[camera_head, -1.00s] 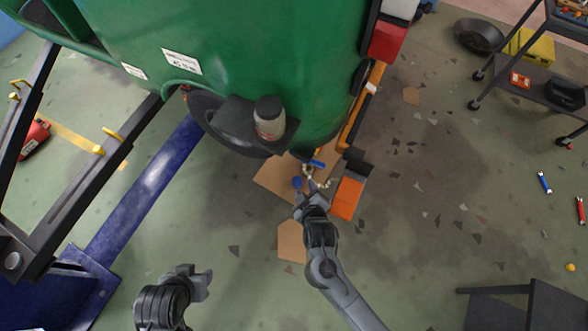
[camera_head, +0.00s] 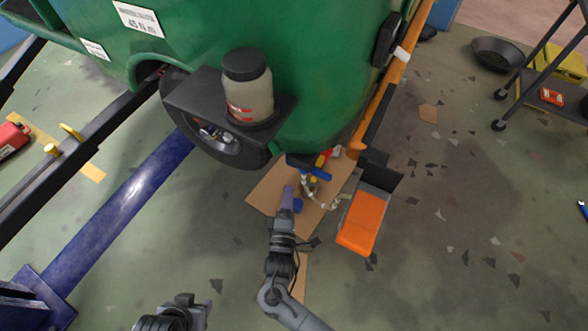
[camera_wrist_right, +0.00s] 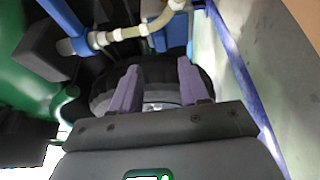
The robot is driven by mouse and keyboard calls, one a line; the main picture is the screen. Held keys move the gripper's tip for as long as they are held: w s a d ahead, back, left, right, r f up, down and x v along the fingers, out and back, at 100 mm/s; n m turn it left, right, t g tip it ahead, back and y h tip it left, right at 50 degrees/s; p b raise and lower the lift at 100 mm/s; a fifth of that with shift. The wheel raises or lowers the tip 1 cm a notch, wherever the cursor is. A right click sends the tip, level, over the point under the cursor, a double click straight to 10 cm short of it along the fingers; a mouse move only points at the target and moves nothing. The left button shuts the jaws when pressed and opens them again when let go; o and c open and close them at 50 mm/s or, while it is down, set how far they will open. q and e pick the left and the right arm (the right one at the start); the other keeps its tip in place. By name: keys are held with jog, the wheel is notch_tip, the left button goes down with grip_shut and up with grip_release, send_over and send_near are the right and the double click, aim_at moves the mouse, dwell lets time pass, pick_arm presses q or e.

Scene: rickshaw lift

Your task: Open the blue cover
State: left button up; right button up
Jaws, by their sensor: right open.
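Small blue parts show under the green vehicle (camera_head: 330,60) in the head view: a blue bar (camera_head: 320,174) and a round blue piece (camera_head: 297,206) beside my right gripper (camera_head: 288,192). I cannot tell which is the blue cover. A pale pipe (camera_head: 325,203) runs beside them. In the right wrist view, the purple-grey fingers (camera_wrist_right: 157,82) are apart and empty, in front of a dark round wheel. Blue pieces (camera_wrist_right: 178,32) on the pale pipe (camera_wrist_right: 125,33) lie above the fingers. My left gripper (camera_head: 190,302) is low in the head view, away from the vehicle; its jaws are unclear.
A jar (camera_head: 248,92) sits in a black holder on the vehicle. An orange and black object (camera_head: 362,220) stands just right of the pipe. Cardboard (camera_head: 266,190) lies below. A blue beam (camera_head: 130,200) crosses at left.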

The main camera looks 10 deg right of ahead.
jog(key=b+x, duration=0.4)
jog(key=x, duration=0.6)
jog(key=shift+b, duration=0.4)
jog(key=shift+f, duration=0.1)
jog(key=shift+c, duration=0.3)
